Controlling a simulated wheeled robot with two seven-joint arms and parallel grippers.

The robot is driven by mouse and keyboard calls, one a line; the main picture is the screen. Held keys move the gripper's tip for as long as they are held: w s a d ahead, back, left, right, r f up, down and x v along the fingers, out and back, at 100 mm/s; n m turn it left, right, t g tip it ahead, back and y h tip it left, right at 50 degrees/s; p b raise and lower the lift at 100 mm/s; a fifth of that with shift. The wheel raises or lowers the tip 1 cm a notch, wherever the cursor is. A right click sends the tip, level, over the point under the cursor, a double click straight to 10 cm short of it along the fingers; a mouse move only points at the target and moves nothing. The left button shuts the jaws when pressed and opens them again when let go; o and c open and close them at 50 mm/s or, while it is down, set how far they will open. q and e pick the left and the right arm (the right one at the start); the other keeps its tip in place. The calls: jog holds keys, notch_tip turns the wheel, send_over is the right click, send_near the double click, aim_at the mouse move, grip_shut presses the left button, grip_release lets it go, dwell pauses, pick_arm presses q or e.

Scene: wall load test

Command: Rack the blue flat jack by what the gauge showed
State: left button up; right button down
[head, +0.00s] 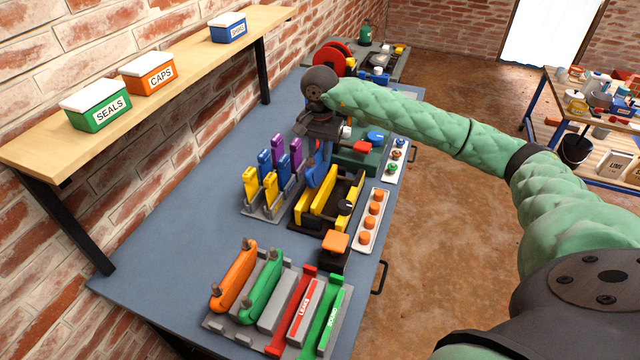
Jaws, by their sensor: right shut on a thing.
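My right gripper (318,140), on the green-sleeved arm, is shut on the blue flat jack (318,168). The jack hangs below it, partly hidden, over or beside the black and yellow fixture (312,222); I cannot tell whether they touch. A small dark round part (345,207), perhaps the gauge, sits on the fixture; its reading is too small to tell. The near grey rack (225,327) holds an orange jack (234,277) and a green jack (261,287). It also has a red slot labelled LEAKS (302,310) and a green slot labelled SOUND (329,318). My left gripper is out of view.
A holder (262,212) with yellow, blue and purple pieces stands left of the fixture. An orange-topped black block (335,243) and a white tray of orange caps (371,222) stand nearby. A wooden shelf (150,62) overhangs the left. The bench's near left (165,270) is clear.

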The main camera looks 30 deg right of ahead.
jog(key=shift+r, duration=0.2)
dwell(0.5)
jog(key=shift+r, duration=1.9)
jog(key=shift+f, duration=0.1)
